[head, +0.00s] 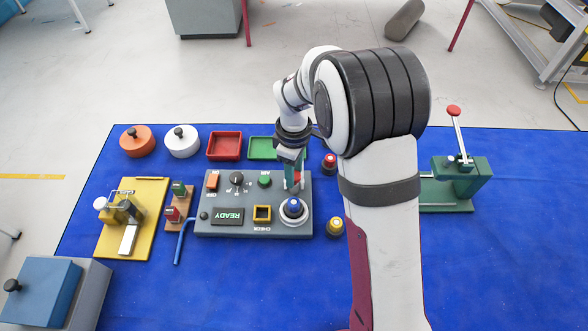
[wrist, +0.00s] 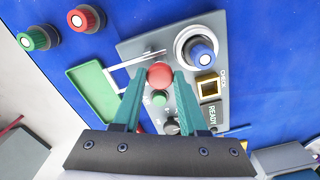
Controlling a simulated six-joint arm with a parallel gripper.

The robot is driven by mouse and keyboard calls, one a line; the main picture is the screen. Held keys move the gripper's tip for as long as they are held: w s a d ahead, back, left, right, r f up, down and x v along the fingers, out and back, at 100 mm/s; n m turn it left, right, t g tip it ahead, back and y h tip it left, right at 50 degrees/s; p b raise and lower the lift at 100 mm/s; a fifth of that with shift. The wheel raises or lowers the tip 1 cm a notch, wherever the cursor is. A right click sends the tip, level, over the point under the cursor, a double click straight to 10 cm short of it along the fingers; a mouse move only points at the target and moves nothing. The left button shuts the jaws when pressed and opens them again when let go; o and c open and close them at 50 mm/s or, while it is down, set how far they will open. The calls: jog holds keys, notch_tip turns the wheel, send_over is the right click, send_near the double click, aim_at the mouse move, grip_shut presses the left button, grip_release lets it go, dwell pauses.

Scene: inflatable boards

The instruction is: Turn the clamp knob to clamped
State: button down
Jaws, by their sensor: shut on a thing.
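The grey control panel (head: 218,236) lies on the blue mat. It carries a black rotary knob (head: 236,178), a green button (head: 264,181) and a blue-capped round knob (head: 294,207), which also shows in the wrist view (wrist: 202,55). No legible label tells me which is the clamp knob. My gripper (head: 293,181) points down at the panel's far right corner. The black knob (wrist: 171,127) is partly hidden by the fingers there.
A yellow clamp fixture (head: 111,240) and a blue hook tool (head: 180,245) lie left of the panel. A red tray (head: 224,146) and a green tray (head: 262,147) lie behind it. A green press (head: 462,185) stands right.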

jog(key=shift+m, duration=0.3)
jog(key=m, duration=0.8)
jog(key=shift+m, duration=0.3)
jog(key=m, duration=0.4)
jog(key=shift+m, duration=2.2)
jog(key=shift+c, duration=2.2)
grip_release()
